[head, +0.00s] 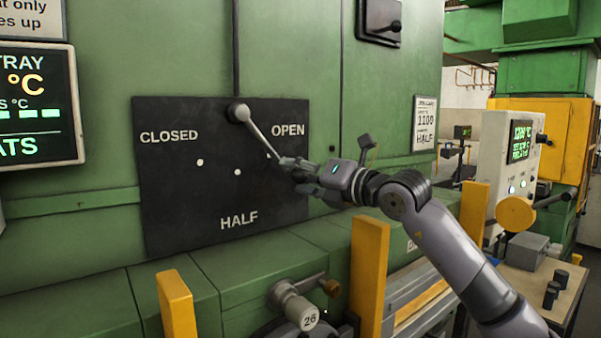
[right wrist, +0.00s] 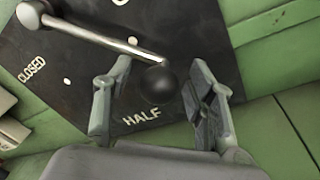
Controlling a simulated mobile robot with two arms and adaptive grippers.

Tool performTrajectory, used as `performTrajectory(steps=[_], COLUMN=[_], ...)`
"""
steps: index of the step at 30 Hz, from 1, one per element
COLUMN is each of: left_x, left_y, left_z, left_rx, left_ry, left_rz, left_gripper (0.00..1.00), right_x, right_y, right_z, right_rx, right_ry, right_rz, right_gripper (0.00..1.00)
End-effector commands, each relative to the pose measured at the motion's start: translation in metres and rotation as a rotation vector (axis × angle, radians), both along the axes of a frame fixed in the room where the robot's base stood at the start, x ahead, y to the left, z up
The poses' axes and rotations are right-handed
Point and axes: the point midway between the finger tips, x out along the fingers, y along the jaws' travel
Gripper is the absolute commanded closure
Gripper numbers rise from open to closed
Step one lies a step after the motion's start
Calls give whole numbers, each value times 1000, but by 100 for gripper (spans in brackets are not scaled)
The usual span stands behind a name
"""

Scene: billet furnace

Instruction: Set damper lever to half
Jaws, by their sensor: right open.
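The damper lever (head: 257,133) is a pale rod on a round pivot at the top of a black plate (head: 170,215) marked CLOSED, OPEN and HALF. In the head view it slants down and right, its end below the OPEN label and right of HALF. My right gripper (head: 287,164) is at the lever's end, hiding its knob there. In the right wrist view the rod (right wrist: 95,38) ends in a black ball knob (right wrist: 157,86), which appears between the two spread fingers (right wrist: 158,100). I see no clear finger contact. My left gripper is not in view.
A card (head: 425,122) right of the plate reads HALF. Below the plate are a green ledge (head: 235,265), yellow posts (head: 370,270) and a valve-like fitting marked 26 (head: 300,308). A control box (head: 507,160) stands at the right. A display (head: 35,105) hangs at the left.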

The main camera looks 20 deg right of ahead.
Motion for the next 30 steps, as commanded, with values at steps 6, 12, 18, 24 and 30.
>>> performTrajectory(steps=[6,12,18,24,30], left_x=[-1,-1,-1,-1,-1], left_y=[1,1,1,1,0], left_z=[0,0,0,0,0], left_rx=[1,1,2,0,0], left_ry=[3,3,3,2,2], left_rz=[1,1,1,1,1], left_gripper=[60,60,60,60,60], right_x=[0,0,0,0,0], right_y=[0,0,0,-1,-1], right_z=[0,0,0,0,0], right_rx=[0,0,0,0,0], right_ry=[0,0,0,1,1], right_rz=[0,0,0,-1,-1], right_gripper=[57,70,84,97,100])
